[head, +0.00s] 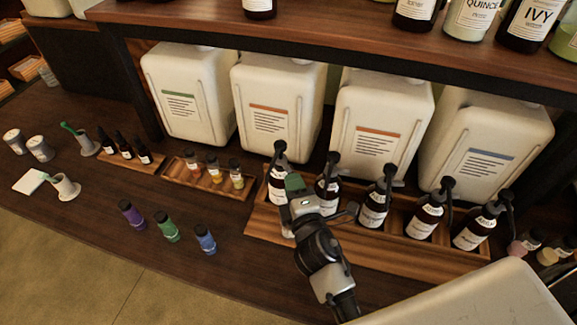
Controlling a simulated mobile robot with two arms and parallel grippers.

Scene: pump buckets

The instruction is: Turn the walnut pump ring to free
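Several dark pump bottles with black pump heads and white labels stand in a row in a wooden tray (395,250). The label print is too small to read, so I cannot tell which is the walnut pump or how its ring is set. My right gripper (296,190) is in front of the leftmost pump bottle (277,174) and hides part of it. The second pump bottle (329,187) is just right of the gripper. I cannot tell whether the gripper touches a bottle or whether its fingers are open. My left gripper is out of view.
Large white canisters (380,120) stand behind the bottles, under a wooden shelf (330,40) holding more bottles. Small vials (213,170) sit in a tray to the left. Purple, green and blue bottles (167,227) stand in front. The counter's front left is mostly clear.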

